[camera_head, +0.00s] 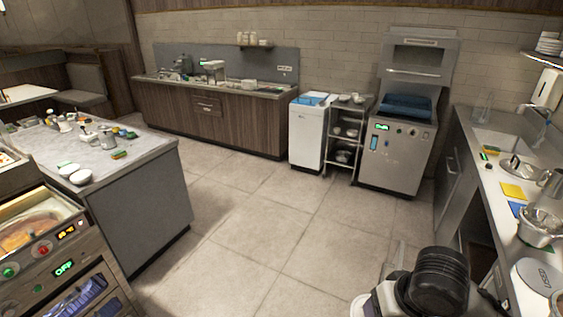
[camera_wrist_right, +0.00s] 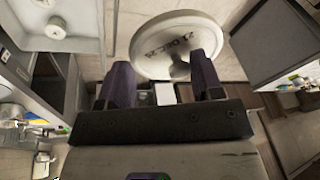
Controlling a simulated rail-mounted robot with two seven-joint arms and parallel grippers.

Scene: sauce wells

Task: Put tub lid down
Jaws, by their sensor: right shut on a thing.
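The tub lid (camera_wrist_right: 160,38) is a pale round disc with dark date-like lettering and a central knob. In the right wrist view it stands at the fingers of my right gripper (camera_wrist_right: 164,75), which is shut on its knob. In the head view my right arm rises at the bottom, and a small pale rounded edge beside it (camera_head: 359,306) may be the held lid; most of it is cut off. Another round pale disc with dark marking (camera_head: 540,275) lies on the right counter. I cannot make out an open tub. My left gripper is not in view.
The right counter (camera_head: 497,215) holds a sink, a metal lid (camera_head: 520,169), yellow and blue cloths and a metal pot (camera_head: 540,228). A grey island (camera_head: 150,200) stands left with bowls. A shelf cart and steel machine (camera_head: 396,158) stand behind. The floor (camera_head: 270,235) between is clear.

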